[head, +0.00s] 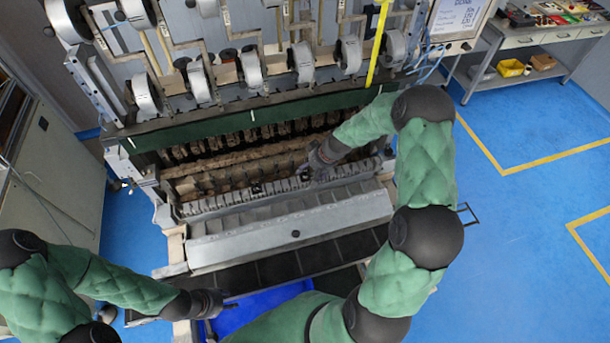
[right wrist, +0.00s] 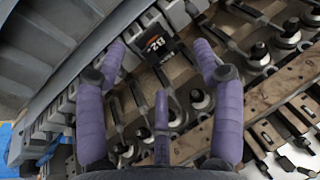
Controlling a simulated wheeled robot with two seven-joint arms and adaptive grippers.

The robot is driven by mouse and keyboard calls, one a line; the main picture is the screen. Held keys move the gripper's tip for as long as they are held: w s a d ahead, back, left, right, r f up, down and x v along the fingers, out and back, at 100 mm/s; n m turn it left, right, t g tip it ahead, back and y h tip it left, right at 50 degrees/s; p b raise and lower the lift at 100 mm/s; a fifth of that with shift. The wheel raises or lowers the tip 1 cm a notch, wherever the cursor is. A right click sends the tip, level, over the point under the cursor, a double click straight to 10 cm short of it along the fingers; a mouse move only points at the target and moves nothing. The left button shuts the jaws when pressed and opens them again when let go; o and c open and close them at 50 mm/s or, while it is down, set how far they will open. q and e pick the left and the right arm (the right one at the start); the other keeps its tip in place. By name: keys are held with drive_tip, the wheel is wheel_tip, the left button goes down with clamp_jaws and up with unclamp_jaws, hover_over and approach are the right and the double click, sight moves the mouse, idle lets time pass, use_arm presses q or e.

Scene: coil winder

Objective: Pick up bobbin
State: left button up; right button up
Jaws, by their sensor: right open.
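My right gripper (head: 308,174) reaches down into the long trough of the winding machine (head: 290,248). In the right wrist view its purple-wrapped fingers (right wrist: 160,52) stand apart with nothing between them. Several round metal-capped parts (right wrist: 200,99) sit on stems in a row at right. I cannot tell for certain which part is the bobbin. My left gripper (head: 222,304) is low at the left, in front of the machine, apart from it; its fingers are too small to read.
A small dark piece (head: 295,234) sits on the machine's grey front cover. A blue bin (head: 250,310) is below the front edge. Large white wheels (head: 350,55) and a green bar (head: 240,121) overhang the trough. A workbench (head: 540,38) stands back right; blue floor is free at right.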

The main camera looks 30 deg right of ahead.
sight(307, 174)
drive_tip(key=shift+d+p+x, duration=0.1)
drive_tip(key=shift+p+x, duration=0.1)
drive_tip(key=shift+x, duration=0.85)
drive_tip(key=shift+d+p+x, duration=0.15)
drive_tip(key=shift+p+x, duration=0.05)
drive_tip(key=shift+x, duration=0.85)
drive_tip(key=shift+w, duration=0.15)
drive_tip(key=shift+c, duration=0.3)
drive_tip(key=c, duration=0.7)
